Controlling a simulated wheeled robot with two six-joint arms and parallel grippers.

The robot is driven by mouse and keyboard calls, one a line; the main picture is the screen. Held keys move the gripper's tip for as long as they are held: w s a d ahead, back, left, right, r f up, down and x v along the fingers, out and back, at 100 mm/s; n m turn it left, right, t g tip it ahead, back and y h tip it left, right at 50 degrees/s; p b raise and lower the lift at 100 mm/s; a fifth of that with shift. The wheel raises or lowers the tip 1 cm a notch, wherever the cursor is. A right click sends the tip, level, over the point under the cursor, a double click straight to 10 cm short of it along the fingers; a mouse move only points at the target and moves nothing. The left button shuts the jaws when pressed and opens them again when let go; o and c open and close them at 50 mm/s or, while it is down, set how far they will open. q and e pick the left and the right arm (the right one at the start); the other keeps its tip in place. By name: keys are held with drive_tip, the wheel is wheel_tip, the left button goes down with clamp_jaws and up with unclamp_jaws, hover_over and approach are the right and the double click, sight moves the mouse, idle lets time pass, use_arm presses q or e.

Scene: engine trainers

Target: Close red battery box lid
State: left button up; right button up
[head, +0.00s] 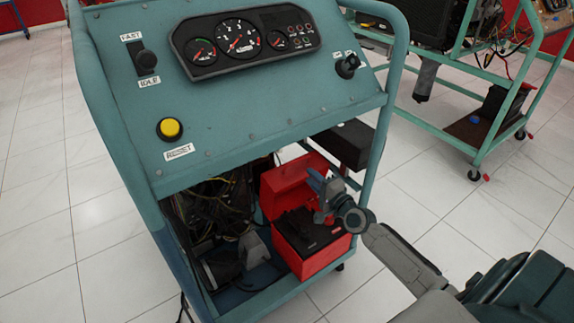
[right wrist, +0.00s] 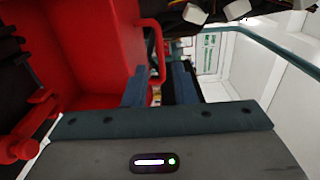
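The red battery box (head: 312,262) sits on the lower shelf of the teal trainer stand, with a black battery (head: 300,232) inside. Its red lid (head: 283,184) stands raised at the back of the box. My right gripper (head: 322,187) is over the box at the right part of the lid. In the right wrist view the lid (right wrist: 85,60) fills the left side, and a thin red handle-like loop (right wrist: 158,50) reaches between the fingers (right wrist: 160,88). The fingers are apart, with a gap around the loop; I cannot tell whether they touch it. My left gripper is not in view.
The stand's sloping panel (head: 250,110) with gauges and a yellow reset button (head: 170,128) overhangs the box. A teal post (head: 385,110) rises to the right of the opening. Wires and engine parts (head: 220,215) lie left of the box.

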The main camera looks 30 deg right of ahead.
sight(295, 162)
drive_tip(key=w, duration=0.3)
drive_tip(key=w+b, duration=0.1)
drive_tip(key=w, duration=0.2)
drive_tip(key=w+b, duration=0.1)
drive_tip(key=w, duration=0.2)
drive_tip(key=shift+w+a, duration=0.35)
drive_tip(key=shift+a, duration=0.05)
clamp_jaws()
